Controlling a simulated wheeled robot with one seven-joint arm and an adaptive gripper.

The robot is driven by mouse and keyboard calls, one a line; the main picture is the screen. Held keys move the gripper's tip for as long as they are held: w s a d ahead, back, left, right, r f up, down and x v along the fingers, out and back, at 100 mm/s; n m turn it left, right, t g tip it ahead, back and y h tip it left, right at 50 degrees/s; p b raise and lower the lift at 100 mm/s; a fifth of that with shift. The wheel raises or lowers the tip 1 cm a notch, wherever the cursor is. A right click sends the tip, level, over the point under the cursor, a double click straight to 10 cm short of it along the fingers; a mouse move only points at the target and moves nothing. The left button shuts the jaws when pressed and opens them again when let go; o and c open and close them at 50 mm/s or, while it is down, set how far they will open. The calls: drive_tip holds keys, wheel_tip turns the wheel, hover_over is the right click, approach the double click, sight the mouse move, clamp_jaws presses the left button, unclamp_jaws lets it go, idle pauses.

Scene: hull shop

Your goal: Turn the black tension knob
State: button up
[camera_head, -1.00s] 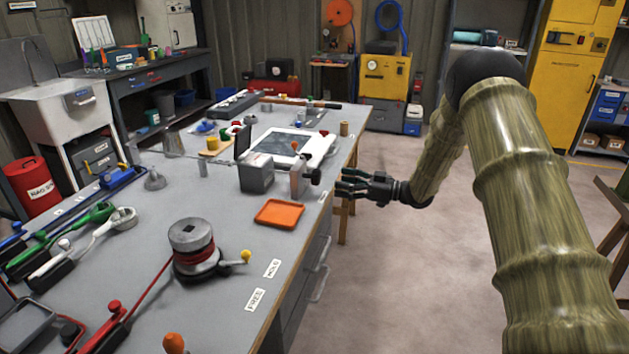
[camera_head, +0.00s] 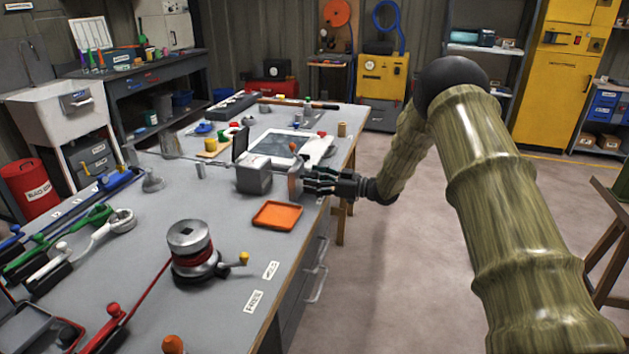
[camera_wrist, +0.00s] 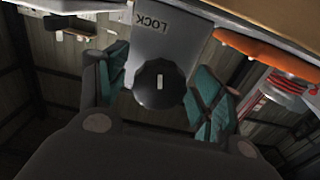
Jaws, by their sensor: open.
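The black tension knob (camera_wrist: 159,84) is round with a small white mark, on a grey plate (camera_wrist: 165,35) whose LOCK label reads upside down in the wrist view. My gripper (camera_wrist: 160,76) is open, with one teal-padded finger on each side of the knob. I cannot tell whether either finger touches it. In the head view my gripper (camera_head: 310,181) is at the right edge of the workbench, against the grey bracket (camera_head: 295,187) beside a grey box (camera_head: 254,174). My fingers hide the knob there.
An orange tray (camera_head: 277,214) lies just in front of the grey box. A winch drum with red line (camera_head: 192,250) stands nearer on the workbench (camera_head: 225,290). A tablet-like panel (camera_head: 280,146) lies behind. The floor right of the bench is clear.

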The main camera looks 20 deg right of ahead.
drive_tip(key=c, duration=1)
drive_tip(key=shift+n, duration=0.3)
